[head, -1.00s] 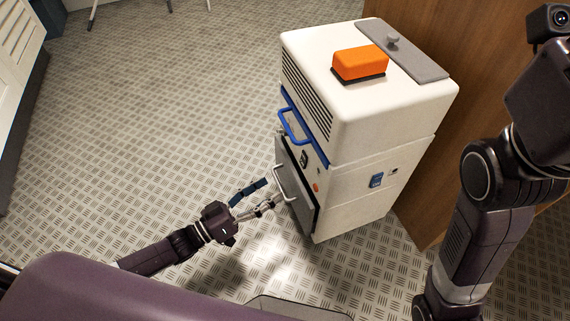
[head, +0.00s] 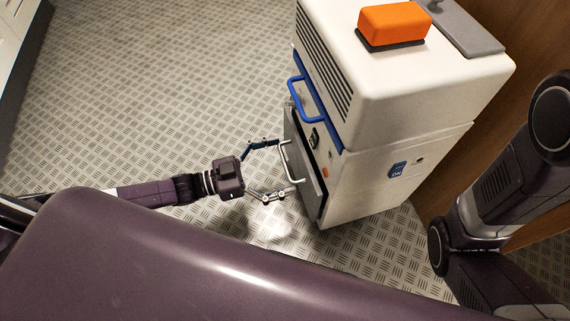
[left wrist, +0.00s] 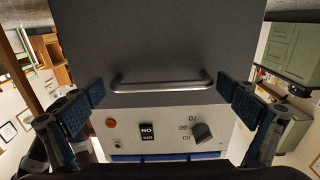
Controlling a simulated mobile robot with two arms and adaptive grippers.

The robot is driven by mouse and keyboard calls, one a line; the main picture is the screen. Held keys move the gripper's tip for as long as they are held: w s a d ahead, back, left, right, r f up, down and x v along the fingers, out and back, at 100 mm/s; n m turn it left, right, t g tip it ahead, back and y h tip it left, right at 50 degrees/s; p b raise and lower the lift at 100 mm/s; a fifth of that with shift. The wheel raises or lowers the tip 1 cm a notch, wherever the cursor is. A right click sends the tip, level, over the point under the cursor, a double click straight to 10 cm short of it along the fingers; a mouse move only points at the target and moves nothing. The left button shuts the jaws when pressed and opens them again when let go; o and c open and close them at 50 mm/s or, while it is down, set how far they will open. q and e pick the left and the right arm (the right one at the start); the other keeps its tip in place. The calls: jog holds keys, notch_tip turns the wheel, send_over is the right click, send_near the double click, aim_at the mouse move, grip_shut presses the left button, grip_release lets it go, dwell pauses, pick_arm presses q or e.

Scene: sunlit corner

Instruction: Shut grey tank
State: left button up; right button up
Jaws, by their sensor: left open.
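The grey tank (head: 309,182) is the lower front part of a white appliance (head: 375,185). Its front stands a little out from the body, with a dark gap along its edge. A pale bar handle (head: 287,165) is on it. In the left wrist view the tank's grey face (left wrist: 160,40) fills the upper middle, with the handle (left wrist: 160,86) between the open fingers. My right gripper is out of view.
A blue handle (head: 298,100) sits above the tank. An orange block (head: 394,22) lies on the appliance's top. A wooden panel (head: 535,60) stands behind on the right. The metal floor (head: 170,90) is clear to the left.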

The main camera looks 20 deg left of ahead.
aim_at(296, 161)
pick_arm(q)
jog(key=shift+w+d, duration=0.1)
jog(key=c, duration=1.4)
jog(key=shift+p+x, duration=0.35)
jog(key=shift+x, duration=0.5)
jog(key=shift+o, duration=0.2)
jog(key=shift+w+d+r, duration=0.15)
jog(key=shift+w+d, duration=0.05)
jog(key=shift+d, duration=0.15)
jog(key=o, duration=1.4)
jog(key=shift+d, duration=0.1)
jog(key=shift+c, duration=0.2)
jog(key=shift+w, duration=0.1)
